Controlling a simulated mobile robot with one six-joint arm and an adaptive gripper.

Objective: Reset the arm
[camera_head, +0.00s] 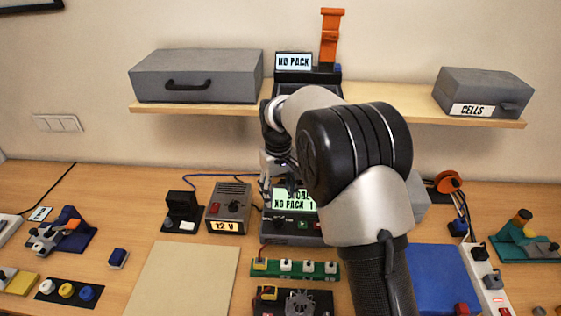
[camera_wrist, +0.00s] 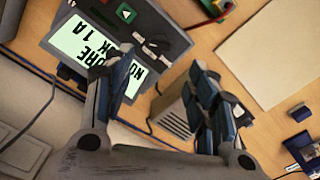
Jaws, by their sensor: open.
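My arm reaches up from the front of the head view and bends back over the bench. The display (camera_wrist: 85,50) shows partly behind the left finger there. My arm hides part of the bench and shelf in the head view.
A shelf (camera_head: 390,113) holds a grey case (camera_head: 197,75), a "NO PACK" unit (camera_head: 294,62) and a "CELLS" box (camera_head: 482,95). The 12 V supply (camera_head: 229,205) stands left of my gripper. A beige mat (camera_head: 185,280) lies clear at the front.

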